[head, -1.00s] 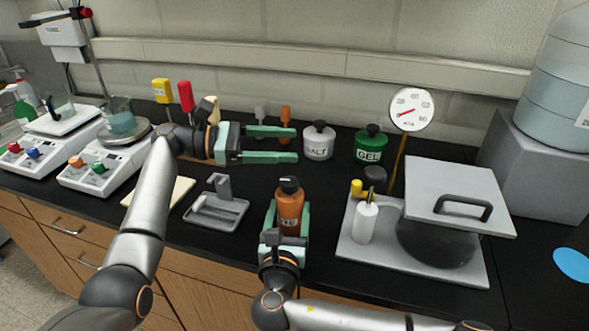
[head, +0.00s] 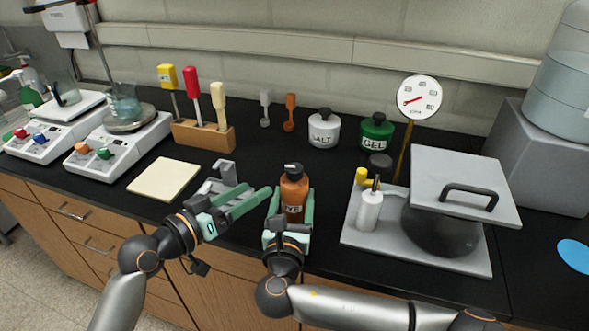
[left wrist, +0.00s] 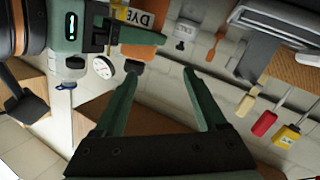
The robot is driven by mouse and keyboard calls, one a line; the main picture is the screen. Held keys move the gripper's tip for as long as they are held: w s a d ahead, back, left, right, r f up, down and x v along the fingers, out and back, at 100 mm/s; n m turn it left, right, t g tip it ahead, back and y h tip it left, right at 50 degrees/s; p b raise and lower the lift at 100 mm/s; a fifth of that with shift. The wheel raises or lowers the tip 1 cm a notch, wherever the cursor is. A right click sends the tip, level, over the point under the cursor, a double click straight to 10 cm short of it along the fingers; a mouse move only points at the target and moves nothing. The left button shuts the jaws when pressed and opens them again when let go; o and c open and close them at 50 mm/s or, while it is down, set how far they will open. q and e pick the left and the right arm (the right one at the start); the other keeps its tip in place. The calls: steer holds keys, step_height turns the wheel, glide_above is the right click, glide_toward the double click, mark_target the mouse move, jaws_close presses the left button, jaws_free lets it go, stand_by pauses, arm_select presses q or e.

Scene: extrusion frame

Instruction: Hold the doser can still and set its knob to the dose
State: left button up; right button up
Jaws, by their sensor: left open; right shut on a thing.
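Part of the can's label (left wrist: 142,18) shows at the top there, partly hidden by the right gripper.
A grey holder (head: 226,173) stands behind my left gripper, partly hidden by it. A cream pad (head: 164,179) lies left. The salt jar (head: 324,129) and green gel jar (head: 376,133) stand behind. A grey tray (head: 375,252) with a pot and white bottle is at right.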

mark_target(289, 175)
arm_select(q)
steer(key=s+d+r+m+t, duration=0.1)
steer(key=s+r+m, duration=0.1)
steer(key=s+m, duration=0.2)
steer(key=shift+h, duration=0.3)
steer(key=x, duration=1.1)
steer(key=shift+w+d+r, duration=0.1)
steer(key=shift+d+r, duration=0.05)
steer(key=shift+d, duration=0.35)
jaws_close()
